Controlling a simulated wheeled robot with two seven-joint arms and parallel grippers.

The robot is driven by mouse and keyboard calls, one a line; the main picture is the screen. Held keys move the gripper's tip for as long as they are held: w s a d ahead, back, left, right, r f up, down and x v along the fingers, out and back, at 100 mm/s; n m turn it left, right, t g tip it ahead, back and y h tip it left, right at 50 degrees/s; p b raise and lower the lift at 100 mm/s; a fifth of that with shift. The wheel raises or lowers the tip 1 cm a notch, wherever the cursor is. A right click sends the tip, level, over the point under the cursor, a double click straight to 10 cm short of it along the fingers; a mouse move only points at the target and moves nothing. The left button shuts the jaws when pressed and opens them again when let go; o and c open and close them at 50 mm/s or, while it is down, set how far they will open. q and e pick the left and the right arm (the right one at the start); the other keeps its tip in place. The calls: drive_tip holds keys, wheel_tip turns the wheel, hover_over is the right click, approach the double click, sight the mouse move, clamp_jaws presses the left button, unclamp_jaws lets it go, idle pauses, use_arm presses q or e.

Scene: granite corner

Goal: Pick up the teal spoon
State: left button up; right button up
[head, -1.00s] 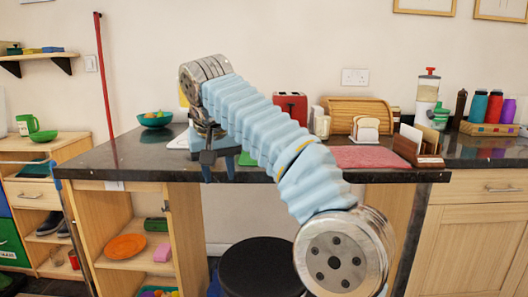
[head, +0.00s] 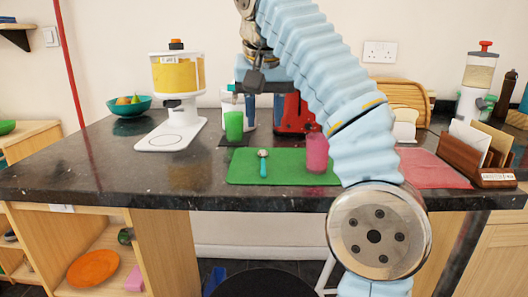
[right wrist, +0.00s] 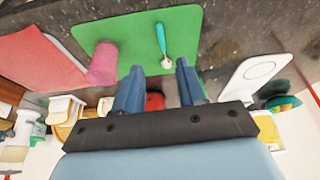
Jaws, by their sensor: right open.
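The teal spoon (head: 263,167) lies on a green mat (head: 240,179) on the dark granite counter, its metal bowl pointing away from me. In the right wrist view the spoon (right wrist: 161,38) lies on the mat (right wrist: 190,23), beyond the fingertips. My right gripper (head: 265,100) hangs above and behind the mat in the head view. Its two blue fingers (right wrist: 158,70) are apart in the right wrist view, with nothing between them, clear of the spoon. My left gripper is not in view.
A green cup (head: 234,126) stands behind the mat's left part, and a pink cup (head: 316,153) stands at its right. A white dispenser (head: 178,105) is at the left, a red toaster (head: 291,113) behind. A letter holder (head: 471,153) stands at the right. The counter's front left is clear.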

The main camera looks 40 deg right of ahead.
sight(263, 168)
drive_tip(key=x, duration=1.4)
drive_tip(key=shift+w+r, duration=0.15)
drive_tip(key=shift+w, duration=0.1)
clamp_jaws()
